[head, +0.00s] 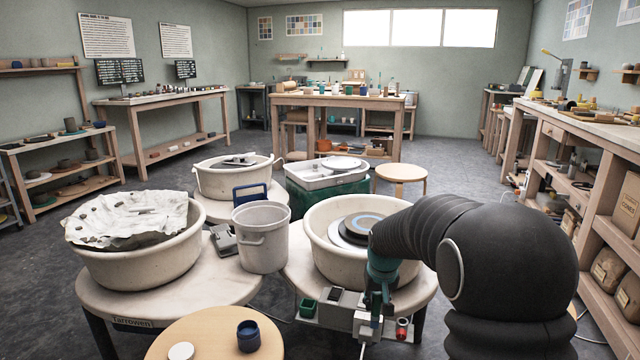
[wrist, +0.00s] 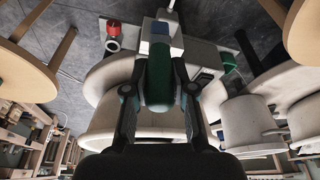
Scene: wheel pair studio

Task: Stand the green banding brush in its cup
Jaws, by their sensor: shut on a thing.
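In the wrist view a thick green handle (wrist: 160,88), which looks like the banding brush, lies between the two fingers of my gripper (wrist: 160,68). My gripper is shut on it. A blue part and a pale part show beyond its far end; I cannot tell whether they belong to the brush. In the head view my gripper (head: 373,306) is low in front of the right wheel's tray, mostly hidden by my arm.
The wheel basin (head: 325,255) rises behind. A dark blue cup (head: 248,336) and a white disc (head: 181,351) sit on the round stool (head: 215,335). A white bucket (head: 262,238) stands left.

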